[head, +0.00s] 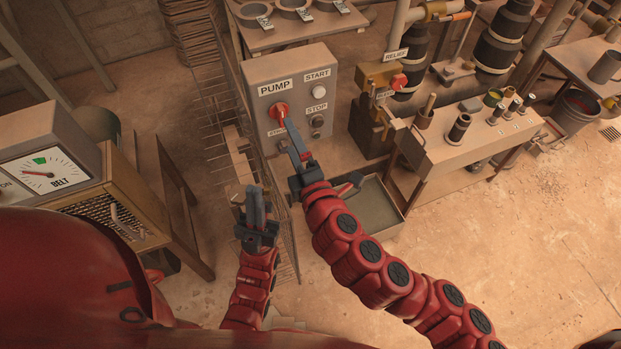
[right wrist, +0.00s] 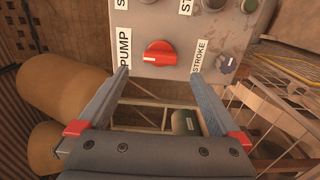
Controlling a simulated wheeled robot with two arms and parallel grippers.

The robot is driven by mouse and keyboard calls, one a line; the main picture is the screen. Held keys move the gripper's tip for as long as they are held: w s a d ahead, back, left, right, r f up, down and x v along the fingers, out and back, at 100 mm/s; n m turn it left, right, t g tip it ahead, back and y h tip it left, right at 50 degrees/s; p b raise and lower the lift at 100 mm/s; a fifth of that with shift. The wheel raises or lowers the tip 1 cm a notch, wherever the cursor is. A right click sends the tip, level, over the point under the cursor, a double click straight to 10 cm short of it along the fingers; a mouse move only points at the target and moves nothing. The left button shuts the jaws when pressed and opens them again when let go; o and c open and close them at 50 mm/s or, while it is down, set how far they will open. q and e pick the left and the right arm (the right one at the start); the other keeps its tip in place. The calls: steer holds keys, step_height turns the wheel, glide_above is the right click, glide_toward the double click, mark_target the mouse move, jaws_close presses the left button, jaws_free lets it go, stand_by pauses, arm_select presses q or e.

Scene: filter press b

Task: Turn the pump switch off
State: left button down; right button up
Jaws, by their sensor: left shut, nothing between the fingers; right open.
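The pump switch is a red rotary knob (head: 279,109) under the PUMP label on a grey control box (head: 341,72). In the right wrist view the right gripper (right wrist: 158,78) is open, with the knob lying between the finger directions and nothing held; contact is not visible. My left gripper (head: 255,192) is shut and empty, lower and left of the box.
The box also carries a white START button (head: 319,92), a dark STOP button (head: 317,121) and a STROKE knob (right wrist: 226,63). A red-handled relief valve (head: 398,81) stands right of it. A BELT gauge box (head: 45,165) is at left. A wire mesh guard (head: 214,125) stands beside the box.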

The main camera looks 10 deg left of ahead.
steer(key=p+v, duration=0.6)
steer(key=v, duration=0.4)
steer(key=shift+s+d, duration=0.25)
